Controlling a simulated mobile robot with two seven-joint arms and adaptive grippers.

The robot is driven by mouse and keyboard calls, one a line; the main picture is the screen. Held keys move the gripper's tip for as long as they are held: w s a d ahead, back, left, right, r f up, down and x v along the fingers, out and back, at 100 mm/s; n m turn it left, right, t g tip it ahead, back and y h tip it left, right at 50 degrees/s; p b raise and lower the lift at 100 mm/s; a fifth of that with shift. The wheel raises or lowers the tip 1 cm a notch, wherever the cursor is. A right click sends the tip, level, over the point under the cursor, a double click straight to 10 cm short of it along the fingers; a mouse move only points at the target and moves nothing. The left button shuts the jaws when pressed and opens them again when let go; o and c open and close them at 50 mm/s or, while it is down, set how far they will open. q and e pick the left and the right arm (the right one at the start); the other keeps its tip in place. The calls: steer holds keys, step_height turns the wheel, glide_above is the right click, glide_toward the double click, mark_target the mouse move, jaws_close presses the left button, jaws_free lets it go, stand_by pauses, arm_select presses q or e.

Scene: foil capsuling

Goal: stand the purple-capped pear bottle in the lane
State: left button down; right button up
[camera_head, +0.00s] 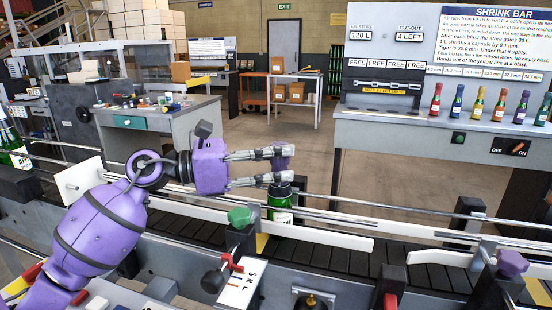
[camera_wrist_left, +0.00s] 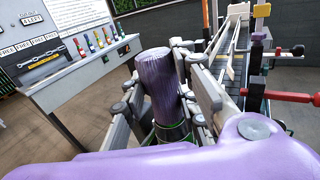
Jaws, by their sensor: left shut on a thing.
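The purple-capped pear bottle (camera_head: 280,212) has a dark green body with a pale label. Its purple cap (camera_head: 283,148) stands up at the fingertips of my left gripper (camera_head: 268,168). My left gripper is shut on the bottle's upper part. In the left wrist view the cap (camera_wrist_left: 158,85) rises between the two fingers (camera_wrist_left: 166,108), about upright. The lane (camera_head: 340,258) is a dark slatted conveyor between rails. The bottle is over the lane, but a white guide rail hides its base, so I cannot tell whether it touches the belt. My right gripper is not in view.
A green knob (camera_head: 240,216) and a red-handled lever (camera_head: 232,264) stand in front of the lane near the bottle. A purple knob (camera_head: 511,262) is at the right. A bench with several coloured-cap bottles (camera_head: 478,103) stands behind. The belt right of the bottle looks clear.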

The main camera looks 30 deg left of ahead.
arm_select(q)
steer(key=c, duration=1.3)
jaws_free()
steer(key=shift+s+a, duration=0.2)
steer(key=v, duration=1.1)
steer(key=shift+s+a, duration=0.15)
steer(key=shift+r, duration=0.1)
